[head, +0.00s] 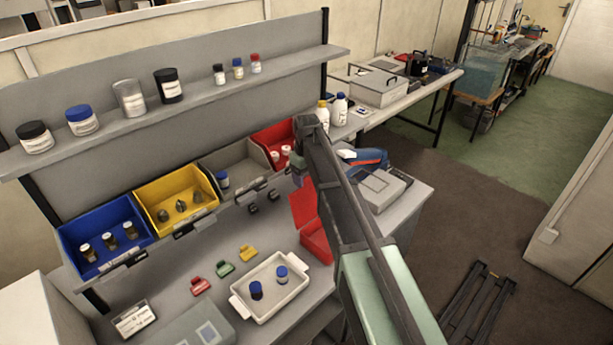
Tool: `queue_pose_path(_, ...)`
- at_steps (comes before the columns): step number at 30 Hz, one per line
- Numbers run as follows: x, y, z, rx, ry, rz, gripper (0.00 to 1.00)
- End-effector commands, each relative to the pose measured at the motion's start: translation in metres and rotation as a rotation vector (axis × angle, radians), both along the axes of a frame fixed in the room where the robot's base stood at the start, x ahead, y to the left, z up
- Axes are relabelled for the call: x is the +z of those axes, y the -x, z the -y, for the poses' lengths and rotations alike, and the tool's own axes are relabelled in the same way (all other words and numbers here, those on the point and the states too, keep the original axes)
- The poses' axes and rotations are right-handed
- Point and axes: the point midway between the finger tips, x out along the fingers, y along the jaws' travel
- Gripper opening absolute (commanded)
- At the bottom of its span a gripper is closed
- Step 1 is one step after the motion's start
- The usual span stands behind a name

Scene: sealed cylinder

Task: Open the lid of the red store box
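The small red store box (316,244) stands on the grey bench in the middle of the head view, just left of my arm. Its red lid (303,207) stands raised at the back, tilted up from the box. My arm hides the right side of the box and part of the lid. My arm reaches up from the bottom right to beside the shelf's right post.
Blue (107,237), yellow (176,200), grey (236,168) and red (275,140) bins line the back under a shelf of jars. A white tray (264,309) with two blue-capped vials and small coloured clips lie left of the box. A grey device (381,188) stands right of my arm.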

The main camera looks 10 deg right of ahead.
Motion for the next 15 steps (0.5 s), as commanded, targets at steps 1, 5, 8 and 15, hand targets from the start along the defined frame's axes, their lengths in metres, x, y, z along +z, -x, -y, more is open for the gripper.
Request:
queue_pose_path(1,0.000,0.000,0.000,0.000,0.000,0.000,0.42)
queue_pose_path(5,0.000,0.000,0.000,0.000,0.000,0.000,0.22)
queue_pose_path(8,0.001,0.003,0.001,0.000,-0.005,0.008,0.21)
queue_pose_path(15,0.006,0.030,0.017,-0.001,-0.058,0.092,0.21)
